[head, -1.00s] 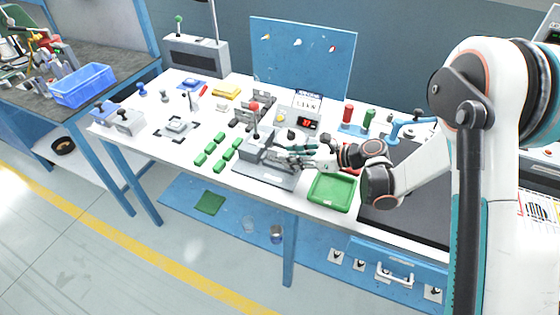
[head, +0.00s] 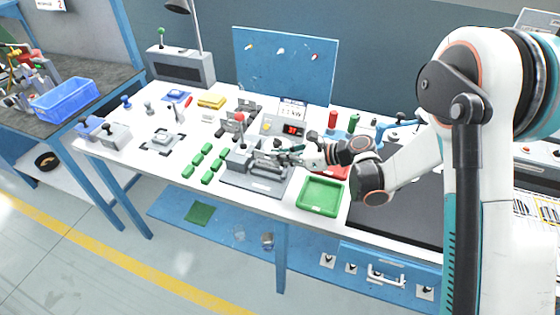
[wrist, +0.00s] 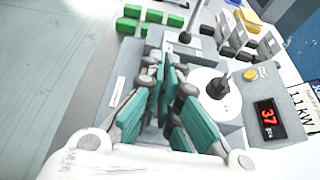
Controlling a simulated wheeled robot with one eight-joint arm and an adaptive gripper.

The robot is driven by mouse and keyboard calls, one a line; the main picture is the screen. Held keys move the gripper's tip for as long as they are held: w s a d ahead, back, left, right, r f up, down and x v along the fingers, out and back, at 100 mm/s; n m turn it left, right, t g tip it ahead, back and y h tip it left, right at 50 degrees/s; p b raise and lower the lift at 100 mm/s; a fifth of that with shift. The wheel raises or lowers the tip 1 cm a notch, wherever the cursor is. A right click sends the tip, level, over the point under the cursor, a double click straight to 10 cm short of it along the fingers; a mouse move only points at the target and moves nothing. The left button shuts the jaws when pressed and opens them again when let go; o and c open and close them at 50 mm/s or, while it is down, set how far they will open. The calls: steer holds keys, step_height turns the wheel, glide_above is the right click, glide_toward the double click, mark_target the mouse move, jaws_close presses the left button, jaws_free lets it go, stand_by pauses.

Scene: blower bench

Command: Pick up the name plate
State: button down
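A plate printed "1.1 kW" (head: 292,108) stands upright behind the digital display box in the head view. My gripper (head: 272,148) is low over the grey fixture, in front of the display box and apart from the plate. In the wrist view its teal fingers (wrist: 172,88) look parted by a narrow gap, with nothing clearly held. The surface under the fingers is partly hidden.
The grey fixture (head: 250,185) with a red-knobbed lever lies under my gripper. The display box (head: 284,128) reads 37. Several green blocks (head: 197,165) lie left, and a green tray (head: 320,195) right. A blue tool board (head: 285,65) stands behind.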

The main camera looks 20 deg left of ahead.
step_height(320, 180, up, 17)
steer(key=p, duration=0.4)
steer(key=shift+f+p, duration=0.15)
steer(key=shift+p, duration=0.25)
